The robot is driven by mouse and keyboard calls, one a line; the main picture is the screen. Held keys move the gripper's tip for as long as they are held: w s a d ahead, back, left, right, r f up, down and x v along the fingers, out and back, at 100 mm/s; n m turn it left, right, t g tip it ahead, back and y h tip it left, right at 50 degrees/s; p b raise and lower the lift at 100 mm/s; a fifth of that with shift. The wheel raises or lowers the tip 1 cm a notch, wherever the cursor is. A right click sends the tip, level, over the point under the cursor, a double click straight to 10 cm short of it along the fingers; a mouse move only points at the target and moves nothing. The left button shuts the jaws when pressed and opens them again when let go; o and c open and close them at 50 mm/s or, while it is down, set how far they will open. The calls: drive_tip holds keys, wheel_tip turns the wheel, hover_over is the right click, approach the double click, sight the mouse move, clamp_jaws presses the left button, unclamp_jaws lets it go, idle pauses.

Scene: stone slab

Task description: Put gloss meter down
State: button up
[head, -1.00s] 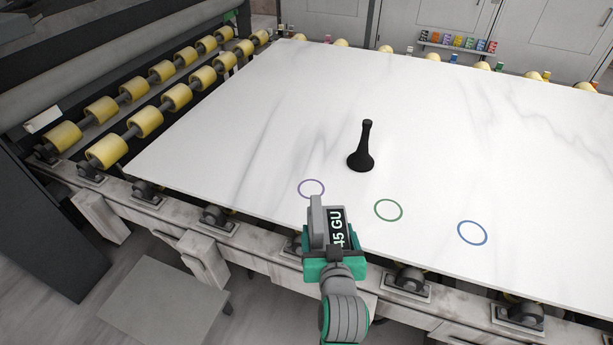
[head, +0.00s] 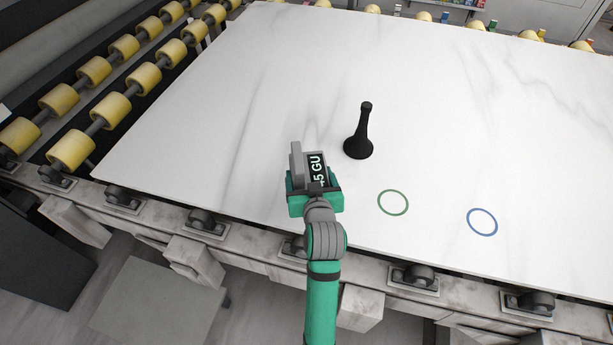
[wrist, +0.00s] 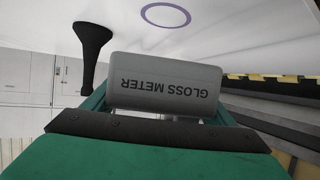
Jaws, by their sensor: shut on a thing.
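The gloss meter (head: 297,163) is a grey block with a dark display, partly readable as "45 GU". My green gripper (head: 315,190) is shut on it and holds it over the near part of the white slab (head: 230,110). In the wrist view the grey gloss meter (wrist: 165,85) fills the middle, its lettering upside down. A purple ring (wrist: 166,15) on the slab shows beyond it there; in the head view now my gripper and the meter hide that ring. A green ring (head: 393,202) and a blue ring (head: 482,222) lie to the right on the slab.
A black flared stand-like object (head: 360,135) stands upright on the slab, just right of and beyond the meter; it also shows in the wrist view (wrist: 92,50). Yellow rollers (head: 115,105) line the left side. The slab beyond is largely clear.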

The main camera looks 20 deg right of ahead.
drive_tip(key=w+f, duration=0.2)
drive_tip(key=w+d+f, duration=0.1)
drive_tip(key=w+f, duration=0.3)
drive_tip(key=w, duration=0.1)
drive_tip(key=shift+d+f, duration=0.35)
drive_tip(key=shift+w+f, duration=0.1)
drive_tip(key=shift+f, duration=1.55)
drive_tip(key=shift+f, duration=0.2)
drive_tip(key=o, duration=1.6)
drive_tip(key=shift+c, duration=0.2)
drive_tip(key=shift+r, duration=0.1)
drive_tip(key=shift+s+r, duration=0.15)
drive_tip(key=shift+s, duration=0.1)
drive_tip(key=v, duration=1.1)
drive_tip(key=shift+s+r, duration=0.15)
drive_tip(key=shift+s, duration=0.1)
